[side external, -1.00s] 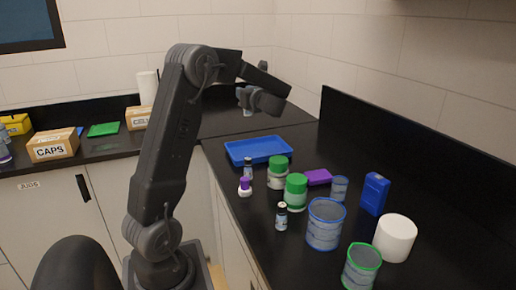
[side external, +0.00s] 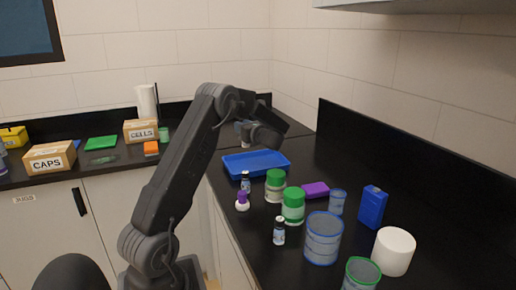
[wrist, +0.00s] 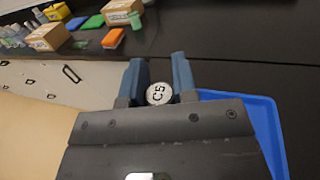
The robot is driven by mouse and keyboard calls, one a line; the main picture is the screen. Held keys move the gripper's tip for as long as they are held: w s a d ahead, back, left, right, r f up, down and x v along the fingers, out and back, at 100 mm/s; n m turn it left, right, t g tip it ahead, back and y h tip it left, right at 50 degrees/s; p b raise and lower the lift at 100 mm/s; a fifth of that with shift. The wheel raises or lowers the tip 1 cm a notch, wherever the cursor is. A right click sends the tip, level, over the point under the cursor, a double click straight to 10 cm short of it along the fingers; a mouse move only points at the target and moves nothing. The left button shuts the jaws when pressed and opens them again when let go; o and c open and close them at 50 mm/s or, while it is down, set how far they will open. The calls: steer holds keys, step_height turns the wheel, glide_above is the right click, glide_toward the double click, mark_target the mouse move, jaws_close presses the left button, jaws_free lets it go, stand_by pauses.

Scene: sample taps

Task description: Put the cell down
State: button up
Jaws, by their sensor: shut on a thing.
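The tray also shows in the wrist view (wrist: 268,125), just right of the fingers. The cell is apart from the tray.
Small bottles (side external: 279,232), green-lidded jars (side external: 293,209), a purple box (side external: 315,189), a blue container (side external: 372,207), a white cylinder (side external: 393,251) and beakers (side external: 323,238) crowd the counter near the tray. CAPS (side external: 50,159) and CELLS (side external: 141,132) boxes stand on the left counter.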

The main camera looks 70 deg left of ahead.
steer(key=w+d+f, duration=0.1)
steer(key=w+f, duration=0.4)
steer(key=f, duration=0.2)
steer(key=shift+w+f, duration=0.25)
steer(key=shift+w, duration=0.15)
steer(key=shift+d+f, duration=0.1)
steer(key=shift+f, duration=0.5)
steer(key=o, duration=0.9)
steer(key=shift+r, duration=0.1)
